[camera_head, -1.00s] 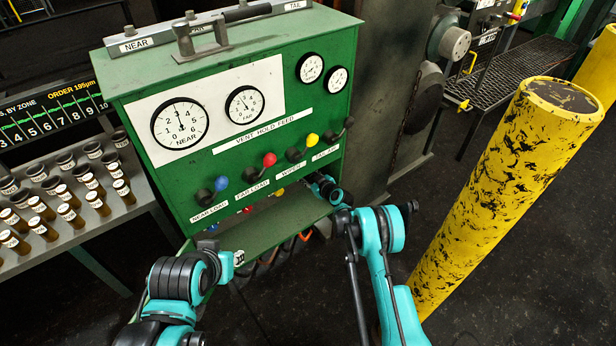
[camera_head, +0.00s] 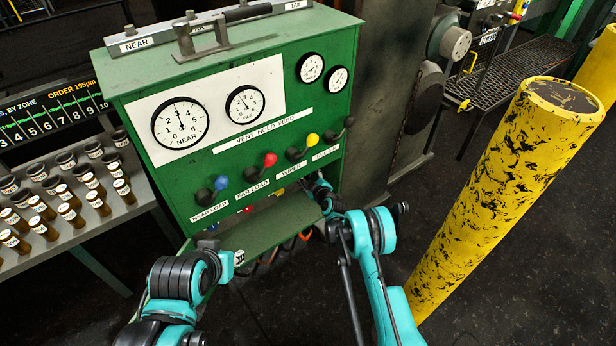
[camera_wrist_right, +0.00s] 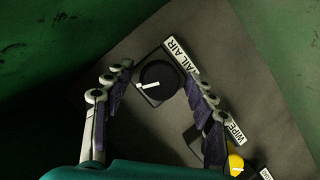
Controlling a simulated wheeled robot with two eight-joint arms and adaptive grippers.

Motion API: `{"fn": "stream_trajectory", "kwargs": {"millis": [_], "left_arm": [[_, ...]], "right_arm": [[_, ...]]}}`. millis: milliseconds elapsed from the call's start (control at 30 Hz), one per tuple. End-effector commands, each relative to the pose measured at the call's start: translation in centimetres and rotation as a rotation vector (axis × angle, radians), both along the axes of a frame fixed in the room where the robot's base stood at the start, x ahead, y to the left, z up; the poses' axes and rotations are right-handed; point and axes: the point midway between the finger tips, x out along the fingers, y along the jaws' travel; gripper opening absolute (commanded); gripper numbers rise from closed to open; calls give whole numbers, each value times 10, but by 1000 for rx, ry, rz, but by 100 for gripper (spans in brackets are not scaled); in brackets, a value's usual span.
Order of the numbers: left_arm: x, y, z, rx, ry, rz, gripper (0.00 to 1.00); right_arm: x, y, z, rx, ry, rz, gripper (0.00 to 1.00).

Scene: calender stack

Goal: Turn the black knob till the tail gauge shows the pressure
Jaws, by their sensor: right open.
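A black knob (camera_wrist_right: 157,82) with a white pointer sits on a dark square base in the right wrist view, beside a TAIL AIR label (camera_wrist_right: 182,62). My right gripper (camera_wrist_right: 158,80) is open, with one finger on each side of the knob; I see no clear contact. In the head view this gripper (camera_head: 319,186) is at the right end of the panel's lower ledge, and the knob is hidden there. Two small gauges (camera_head: 310,67) and (camera_head: 337,79) are at the panel's upper right; I cannot read which is the tail gauge. My left gripper is out of view.
The green panel (camera_head: 240,190) carries near (camera_head: 180,123) and far (camera_head: 244,104) gauges and a row of ball levers, the rightmost black (camera_head: 349,122). A yellow ball (camera_wrist_right: 235,165) is close to the right gripper's lower finger. A yellow post (camera_head: 480,200) stands right of my right arm.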

Motion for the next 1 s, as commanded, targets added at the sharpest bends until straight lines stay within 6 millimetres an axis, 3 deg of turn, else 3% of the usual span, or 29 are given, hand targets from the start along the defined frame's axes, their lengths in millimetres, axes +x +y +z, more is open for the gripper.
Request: {"fn": "stream_trajectory", "kwargs": {"millis": [167,600,800,1000], "left_arm": [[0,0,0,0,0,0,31],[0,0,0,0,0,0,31],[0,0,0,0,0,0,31],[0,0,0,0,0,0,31]], "right_arm": [[-15,-6,5,0,1,-1,56],[-93,-37,31,-1,0,0,56],[-106,-41,35,0,0,0,56],[-107,-42,35,0,0,0,56]]}}
